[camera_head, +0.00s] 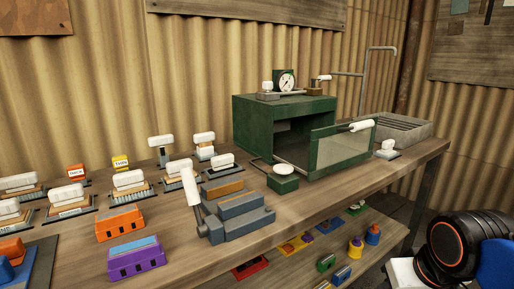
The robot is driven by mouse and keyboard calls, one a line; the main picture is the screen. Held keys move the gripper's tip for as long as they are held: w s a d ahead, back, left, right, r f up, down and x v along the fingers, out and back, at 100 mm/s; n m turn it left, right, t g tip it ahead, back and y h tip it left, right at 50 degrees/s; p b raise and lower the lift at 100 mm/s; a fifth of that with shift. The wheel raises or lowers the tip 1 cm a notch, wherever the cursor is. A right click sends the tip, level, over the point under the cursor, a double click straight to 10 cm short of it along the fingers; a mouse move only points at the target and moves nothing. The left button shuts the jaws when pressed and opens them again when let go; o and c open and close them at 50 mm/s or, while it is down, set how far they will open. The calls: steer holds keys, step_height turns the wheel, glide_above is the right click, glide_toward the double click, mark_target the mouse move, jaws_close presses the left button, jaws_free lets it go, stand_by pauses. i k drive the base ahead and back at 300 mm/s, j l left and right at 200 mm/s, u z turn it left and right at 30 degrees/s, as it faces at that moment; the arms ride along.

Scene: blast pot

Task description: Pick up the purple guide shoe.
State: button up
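A purple block (138,261) with a blue strip along its top sits on the wooden workbench (300,217) at the lower left. It looks like the purple guide shoe. An orange block (120,226) of similar shape sits just behind it. A smaller purple piece (307,238) shows on the lower shelf, too small to make out well. Parts of my arm show at the lower right, well away from the purple block. My gripper's fingers are not visible.
A grey vise-like block with a white handle (191,187) stands right of the purple block. Several brushes with white handles line the back left. A green cabinet (265,131) with an open glazed door stands further right, beside a grey tray (402,130).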

mark_target(124, 261)
steer(key=u, duration=1.4)
steer(key=l+u, duration=0.2)
steer(key=l, duration=0.65)
steer(key=k+l+u, duration=0.2)
steer(key=l, duration=0.6)
steer(key=i+l, duration=0.05)
steer(key=i, duration=0.05)
